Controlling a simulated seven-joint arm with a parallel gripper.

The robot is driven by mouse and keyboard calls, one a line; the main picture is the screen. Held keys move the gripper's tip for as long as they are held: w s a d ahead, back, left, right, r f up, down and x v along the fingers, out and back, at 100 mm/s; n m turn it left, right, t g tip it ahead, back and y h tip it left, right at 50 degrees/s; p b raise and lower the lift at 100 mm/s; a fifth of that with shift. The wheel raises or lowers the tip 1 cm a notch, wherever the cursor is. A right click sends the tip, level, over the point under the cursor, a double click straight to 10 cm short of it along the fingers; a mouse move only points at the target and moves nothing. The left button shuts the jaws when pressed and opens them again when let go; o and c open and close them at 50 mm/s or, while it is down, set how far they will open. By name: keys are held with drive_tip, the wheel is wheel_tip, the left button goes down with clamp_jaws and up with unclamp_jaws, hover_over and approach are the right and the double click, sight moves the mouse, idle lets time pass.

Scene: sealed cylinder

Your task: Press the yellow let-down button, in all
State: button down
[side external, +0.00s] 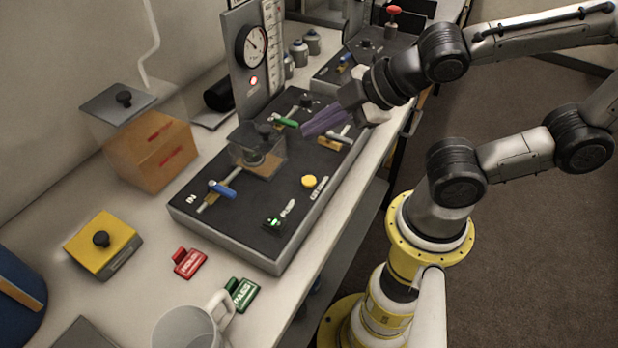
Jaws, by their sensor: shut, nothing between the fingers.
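The yellow let-down button (309,181) sits on the dark top of the grey test panel (225,239), near its right edge, beside a white label strip that is hard to read. My gripper (306,133) is shut and empty. Its purple-grey fingers point left over the far half of the panel, above and behind the yellow button and apart from it. A green-lit button (273,222) sits nearer the camera on the same panel. Whether the fingers touch anything below them, I cannot tell.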

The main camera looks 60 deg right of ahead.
sight(316, 181)
idle(0.4)
drive_tip(key=shift+f, duration=4.4)
drive_tip(key=shift+f, duration=0.1)
drive_tip(key=shift+f, duration=0.3)
drive_tip(key=shift+f, duration=0.4)
drive_tip(key=shift+r, duration=0.8)
drive_tip(key=shift+r, duration=2.5)
